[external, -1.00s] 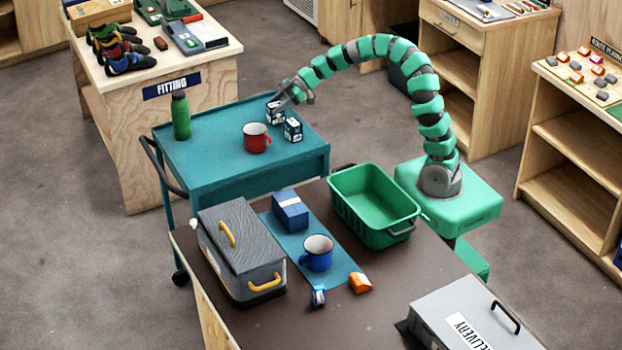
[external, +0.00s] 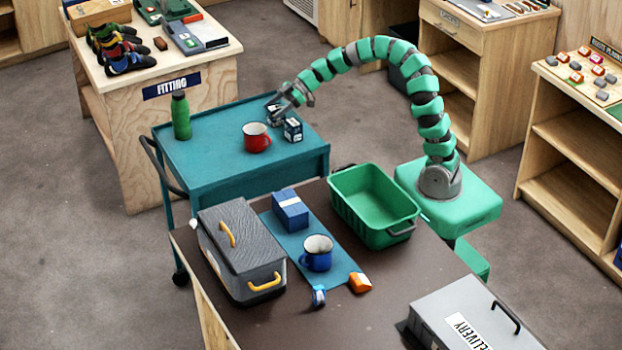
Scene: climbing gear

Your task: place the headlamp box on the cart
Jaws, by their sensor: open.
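The teal cart (external: 205,160) stands at the left of the external view. Two small dark boxes with white print are on its top near the back right corner: one box (external: 293,130) in plain view, the other box (external: 272,118) partly hidden by my gripper. The print is too small to read, so I cannot tell which is the headlamp box. My gripper (external: 282,106) is open, right at the partly hidden box; I cannot tell whether it touches it.
A red mug (external: 256,138) and a green bottle (external: 181,117) stand on the cart. The dark table (external: 350,318) in front holds a grey toolbox (external: 240,250), a blue box (external: 290,211), a blue mug (external: 317,254) and a green bin (external: 375,205). The cart's front left is clear.

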